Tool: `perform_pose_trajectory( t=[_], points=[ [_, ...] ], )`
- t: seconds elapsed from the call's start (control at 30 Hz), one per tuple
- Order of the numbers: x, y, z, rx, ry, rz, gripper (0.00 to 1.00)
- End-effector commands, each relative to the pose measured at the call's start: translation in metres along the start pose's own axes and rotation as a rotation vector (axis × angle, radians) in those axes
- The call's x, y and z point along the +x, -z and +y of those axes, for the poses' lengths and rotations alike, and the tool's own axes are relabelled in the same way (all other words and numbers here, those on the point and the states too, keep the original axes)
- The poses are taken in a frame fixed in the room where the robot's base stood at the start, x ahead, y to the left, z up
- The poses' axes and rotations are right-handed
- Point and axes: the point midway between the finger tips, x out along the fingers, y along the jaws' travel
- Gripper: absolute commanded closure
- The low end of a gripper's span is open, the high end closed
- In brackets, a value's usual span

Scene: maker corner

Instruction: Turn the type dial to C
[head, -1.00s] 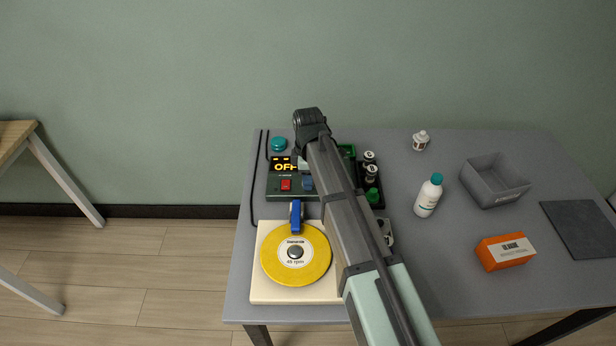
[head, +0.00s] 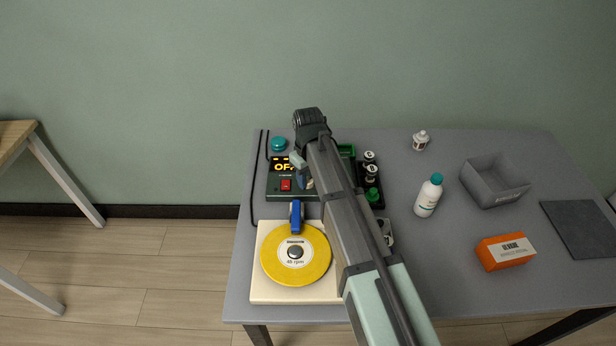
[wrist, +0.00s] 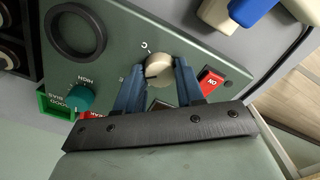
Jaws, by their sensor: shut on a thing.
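The type dial (wrist: 159,69) is a round beige knob on a grey-green panel (wrist: 115,62) in the wrist view. My gripper (wrist: 158,82) is shut on it, with one blue finger on each side. A letter C is printed on the panel just above the dial, and another small mark lies to its left. A pale line shows on the dial's left part, but its exact pointing is hard to read.
In the head view a yellow turntable disc (head: 318,262) with a blue arm (head: 296,214) stands in front. A bottle (head: 428,197), grey bin (head: 482,188) and orange box (head: 490,258) stand right.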

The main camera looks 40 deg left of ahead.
Motion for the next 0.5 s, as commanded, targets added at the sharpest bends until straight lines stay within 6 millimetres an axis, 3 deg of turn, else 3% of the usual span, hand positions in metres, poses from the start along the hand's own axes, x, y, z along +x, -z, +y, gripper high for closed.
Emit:
perform_pose_trajectory(
  t=[0.5],
  points=[
    [-0.0002, 0.0002, 0.0001, 0.492, 0.000, 0.000, 0.93]
  ],
)
